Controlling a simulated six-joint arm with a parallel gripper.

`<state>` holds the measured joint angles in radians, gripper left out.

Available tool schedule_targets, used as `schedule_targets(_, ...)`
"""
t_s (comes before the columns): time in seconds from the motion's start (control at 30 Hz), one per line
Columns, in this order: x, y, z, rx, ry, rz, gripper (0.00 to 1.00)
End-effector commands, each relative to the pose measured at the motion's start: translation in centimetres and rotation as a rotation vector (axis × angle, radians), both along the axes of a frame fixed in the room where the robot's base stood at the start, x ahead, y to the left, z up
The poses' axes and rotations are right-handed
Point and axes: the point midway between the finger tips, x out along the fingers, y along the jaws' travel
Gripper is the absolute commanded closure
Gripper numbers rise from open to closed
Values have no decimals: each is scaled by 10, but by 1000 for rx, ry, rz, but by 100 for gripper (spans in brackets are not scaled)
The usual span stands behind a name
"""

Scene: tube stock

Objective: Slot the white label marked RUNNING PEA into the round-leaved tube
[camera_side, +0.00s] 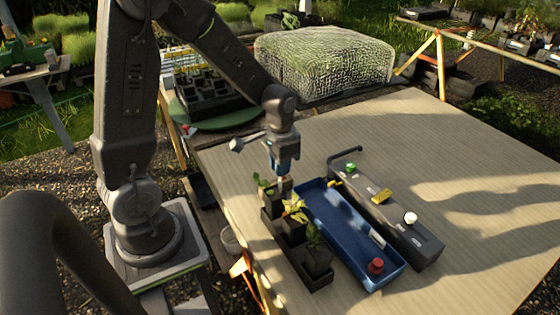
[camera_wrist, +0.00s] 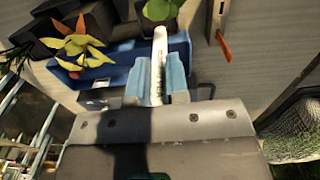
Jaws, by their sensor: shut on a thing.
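My gripper (camera_side: 283,172) points down over the far end of the row of dark plant tubes. In the wrist view its blue fingers (camera_wrist: 160,82) are shut on an upright white label (camera_wrist: 158,55); the dark marks on it are too small to read. The label's lower end reaches toward a round-leaved plant (camera_wrist: 160,9), cut off by the top edge. Whether it touches the soil I cannot tell. In the side view the far tube (camera_side: 273,205) sits just below the gripper, partly hidden.
A blue tray (camera_side: 330,222) right of the tubes holds another white label (camera_side: 376,238) and a red-topped thing (camera_side: 375,266). A long grey box (camera_side: 425,246) with green, yellow and white pieces on top lies beyond it. The table's right side is clear.

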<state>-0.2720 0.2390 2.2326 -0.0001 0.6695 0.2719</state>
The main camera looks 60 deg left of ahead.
Motion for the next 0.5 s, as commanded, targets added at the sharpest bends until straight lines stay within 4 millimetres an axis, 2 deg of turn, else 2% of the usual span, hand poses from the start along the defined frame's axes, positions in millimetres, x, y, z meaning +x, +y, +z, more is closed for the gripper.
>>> schedule_targets(0.5, 0, 0, -21, -1, 2, 0, 100)
